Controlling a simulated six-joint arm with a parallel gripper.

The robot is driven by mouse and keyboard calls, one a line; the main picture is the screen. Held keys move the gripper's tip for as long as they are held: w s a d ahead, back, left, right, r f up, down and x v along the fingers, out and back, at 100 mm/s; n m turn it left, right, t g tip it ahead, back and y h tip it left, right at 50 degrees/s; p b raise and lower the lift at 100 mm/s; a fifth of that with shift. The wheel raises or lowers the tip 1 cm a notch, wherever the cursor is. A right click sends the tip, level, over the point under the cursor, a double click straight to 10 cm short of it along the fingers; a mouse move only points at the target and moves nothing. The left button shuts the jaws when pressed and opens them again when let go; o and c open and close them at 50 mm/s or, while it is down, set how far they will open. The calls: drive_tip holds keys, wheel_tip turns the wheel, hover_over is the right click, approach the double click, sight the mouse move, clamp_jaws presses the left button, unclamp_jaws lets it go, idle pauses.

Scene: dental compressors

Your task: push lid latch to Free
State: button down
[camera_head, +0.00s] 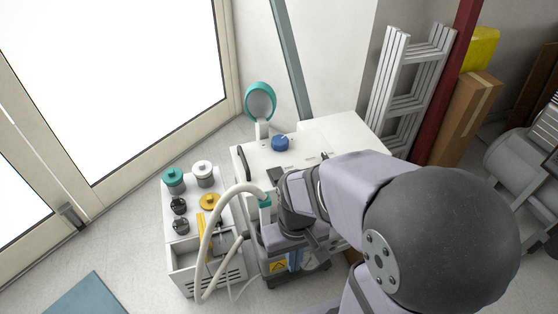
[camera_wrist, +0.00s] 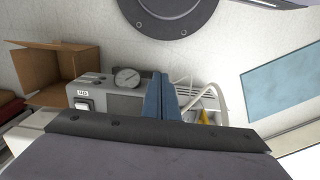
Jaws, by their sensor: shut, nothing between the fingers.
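My gripper (camera_head: 294,261) is low at the front of the white compressor cabinet (camera_head: 320,133), partly covered by my own wrist. Its blue fingers (camera_wrist: 161,90) are together and empty in the wrist view, in front of a grey machine face with a round gauge (camera_wrist: 127,78) and a rocker switch (camera_wrist: 83,103). I cannot make out the lid latch or its Free mark in either view. My arm covers part of the cabinet's front and top. Whether the fingers touch anything cannot be told.
A white hose (camera_head: 203,240) loops left of my gripper. A side stand (camera_head: 178,255) holds teal, white, black and yellow-capped items. A blue knob (camera_head: 280,143) and a teal-rimmed round part (camera_head: 261,101) stand on the cabinet. A ladder (camera_head: 405,85) leans behind; open floor lies left.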

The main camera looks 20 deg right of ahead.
wheel_tip(320, 180, up, 5)
drive_tip(key=s+g+p, duration=0.2)
drive_tip(key=p, duration=0.6)
drive_tip(key=w+d+r+n+p, duration=0.1)
drive_tip(key=w+r+n+p, duration=0.3)
drive_tip(key=w, duration=0.5)
drive_tip(key=w+d+r+n+p, duration=0.2)
drive_tip(key=w+r+n, duration=0.3)
drive_tip(key=w+n, duration=0.3)
drive_tip(key=w+d+r+n+t+p, duration=0.1)
drive_tip(key=w+r+n+p, duration=0.4)
drive_tip(key=w, duration=0.6)
drive_tip(key=shift+d+n+p, duration=0.3)
drive_tip(key=shift+d+n, duration=0.15)
drive_tip(key=shift+n, duration=0.15)
drive_tip(key=shift+r, duration=0.1)
